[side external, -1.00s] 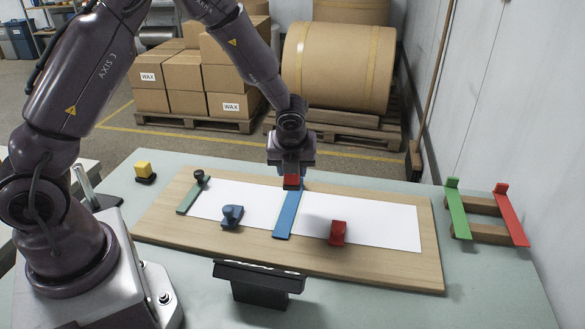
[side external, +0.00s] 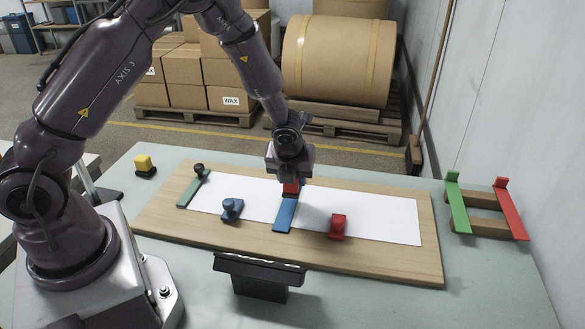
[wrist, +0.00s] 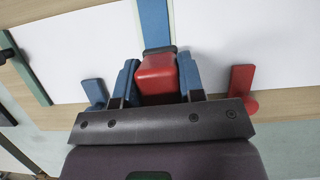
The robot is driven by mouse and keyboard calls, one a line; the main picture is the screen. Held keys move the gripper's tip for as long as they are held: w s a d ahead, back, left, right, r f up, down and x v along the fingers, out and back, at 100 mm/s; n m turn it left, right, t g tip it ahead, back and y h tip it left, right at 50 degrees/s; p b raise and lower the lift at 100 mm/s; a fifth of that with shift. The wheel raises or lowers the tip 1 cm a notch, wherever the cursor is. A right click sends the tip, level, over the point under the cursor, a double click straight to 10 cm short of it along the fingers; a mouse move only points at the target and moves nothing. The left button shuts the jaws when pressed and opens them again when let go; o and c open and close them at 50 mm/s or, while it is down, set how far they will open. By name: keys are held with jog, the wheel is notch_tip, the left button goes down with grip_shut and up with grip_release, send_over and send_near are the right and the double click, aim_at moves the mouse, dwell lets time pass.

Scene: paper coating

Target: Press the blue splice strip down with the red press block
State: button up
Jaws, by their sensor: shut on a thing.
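My gripper (side external: 291,180) is shut on the red press block (side external: 291,187). The block also shows between the blue-sided fingers in the wrist view (wrist: 156,76), with a dark pad at its far end. The blue splice strip (side external: 285,214) lies across the white paper on the wooden board. The block is over the far part of the strip, its dark underside on or just above it; I cannot tell for sure whether they touch. The strip runs out from under the block in the wrist view (wrist: 153,22).
On the board are a blue knobbed piece (side external: 232,210), a red knobbed piece (side external: 338,227) and a green strip (side external: 189,190) with a dark knob. A green strip (side external: 457,208) and a red strip (side external: 511,212) rest on wooden supports at right.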

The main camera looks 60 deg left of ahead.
aim_at(289, 213)
jog(key=shift+f, duration=1.9)
jog(key=shift+s+d+f, duration=0.15)
jog(key=shift+s+d, duration=0.15)
jog(key=shift+d, duration=0.05)
jog(key=shift+c, duration=0.3)
jog(key=shift+s+d, duration=1.6)
jog(key=shift+s, duration=0.05)
jog(key=shift+w+a, duration=3.9)
jog(key=shift+a, duration=0.1)
jog(key=shift+s+d, duration=2)
jog(key=shift+d, duration=0.1)
jog(key=shift+r, duration=4.15)
